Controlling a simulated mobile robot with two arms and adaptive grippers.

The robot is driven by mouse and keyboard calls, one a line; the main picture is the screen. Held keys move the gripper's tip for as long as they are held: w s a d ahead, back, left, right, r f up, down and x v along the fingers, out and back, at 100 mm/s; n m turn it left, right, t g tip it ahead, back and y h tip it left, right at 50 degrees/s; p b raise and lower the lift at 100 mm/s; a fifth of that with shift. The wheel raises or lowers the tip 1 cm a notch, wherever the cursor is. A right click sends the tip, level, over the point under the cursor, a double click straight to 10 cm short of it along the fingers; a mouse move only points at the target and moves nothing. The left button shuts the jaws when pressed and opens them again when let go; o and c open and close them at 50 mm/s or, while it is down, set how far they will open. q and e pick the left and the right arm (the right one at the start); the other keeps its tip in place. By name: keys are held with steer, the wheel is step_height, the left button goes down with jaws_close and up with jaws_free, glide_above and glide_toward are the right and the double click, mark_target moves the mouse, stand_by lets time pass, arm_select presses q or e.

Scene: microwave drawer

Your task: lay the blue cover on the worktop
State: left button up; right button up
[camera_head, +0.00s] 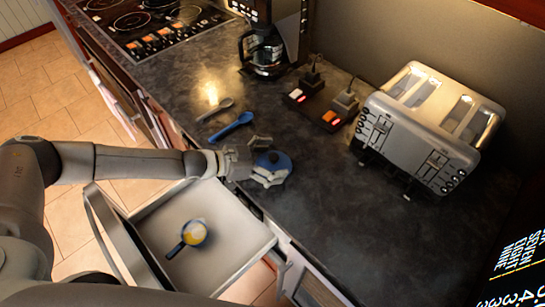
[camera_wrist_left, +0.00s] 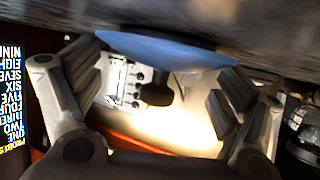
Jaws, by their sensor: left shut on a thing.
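The blue cover (camera_head: 283,164) is a round lid with a dark knob, at the worktop's front edge in the head view. My left gripper (camera_head: 264,161) is shut on it, with one finger on either side. In the left wrist view, the cover (camera_wrist_left: 165,47) shows edge-on between the fingers of the gripper (camera_wrist_left: 165,90), close against the dark worktop surface. I cannot tell whether it touches. The dark worktop (camera_head: 300,215) has bare room around the cover. My right gripper is not in view.
A toaster (camera_head: 425,125), switch box (camera_head: 318,109) and coffee maker (camera_head: 266,50) stand behind.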

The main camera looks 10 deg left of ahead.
arm_select(q)
steer(key=shift+f, duration=0.15)
steer(key=o, duration=0.6)
steer(key=shift+c, duration=0.2)
steer(key=shift+r, duration=0.25)
steer(key=shift+s+a, duration=0.15)
steer(key=shift+a, duration=0.1)
steer(key=b+v, duration=0.1)
steer(key=v, duration=1)
steer(key=shift+s+a+r, duration=0.1)
steer(key=shift+s+a, duration=0.05)
